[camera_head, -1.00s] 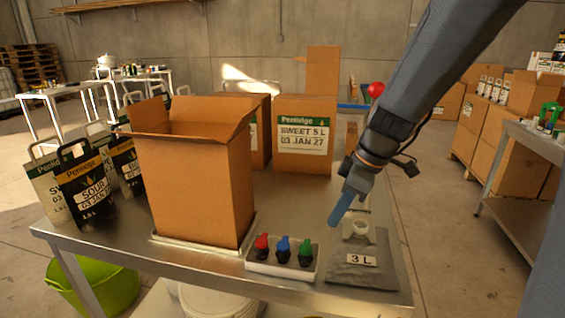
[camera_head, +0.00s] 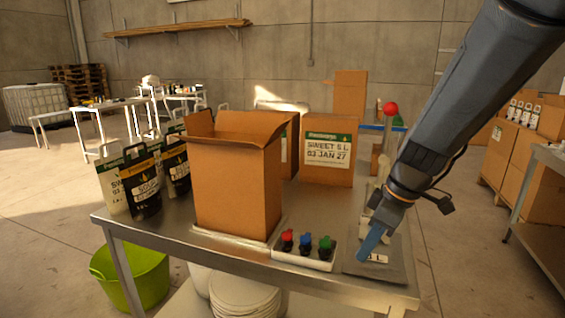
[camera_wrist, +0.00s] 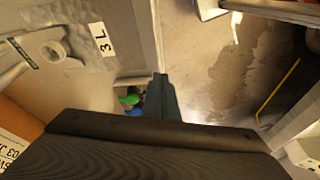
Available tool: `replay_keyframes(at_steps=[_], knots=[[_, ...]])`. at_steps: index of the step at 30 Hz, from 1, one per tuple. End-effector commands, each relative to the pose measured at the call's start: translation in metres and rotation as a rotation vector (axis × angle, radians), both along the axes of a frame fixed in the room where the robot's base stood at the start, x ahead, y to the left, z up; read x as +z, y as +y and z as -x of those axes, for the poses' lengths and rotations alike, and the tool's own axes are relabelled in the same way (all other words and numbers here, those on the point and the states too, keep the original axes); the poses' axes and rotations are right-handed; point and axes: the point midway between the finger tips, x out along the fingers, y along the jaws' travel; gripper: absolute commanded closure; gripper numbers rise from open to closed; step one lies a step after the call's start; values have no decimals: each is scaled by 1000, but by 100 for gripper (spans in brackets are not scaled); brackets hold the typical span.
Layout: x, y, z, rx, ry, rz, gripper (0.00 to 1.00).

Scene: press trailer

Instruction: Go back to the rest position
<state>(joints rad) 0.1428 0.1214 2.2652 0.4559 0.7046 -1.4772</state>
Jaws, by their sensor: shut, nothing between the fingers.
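My gripper (camera_head: 372,243) hangs over the right end of the steel table, its blue fingers shut and empty. In the head view its tip overlaps the grey pouch marked 3 L (camera_head: 394,262) and hides part of it; I cannot tell whether they touch. In the wrist view the closed fingers (camera_wrist: 160,92) point away from the camera, with the pouch (camera_wrist: 120,35) at the upper left and the floor beyond the table edge at the right.
An open cardboard box (camera_head: 237,190) stands on the table (camera_head: 180,236). A white tray (camera_head: 303,258) holds red, blue and green taps. Labelled pouches (camera_head: 141,185) stand at left, and a closed box (camera_head: 327,152) behind. A shelf with boxes stands at right.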

Motion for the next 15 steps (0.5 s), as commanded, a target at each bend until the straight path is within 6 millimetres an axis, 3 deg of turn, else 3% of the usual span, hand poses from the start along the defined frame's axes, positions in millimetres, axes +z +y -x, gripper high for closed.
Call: replay_keyframes(at_steps=[15], knots=[[-29, -2, 46, -360, 131, 71, 100]])
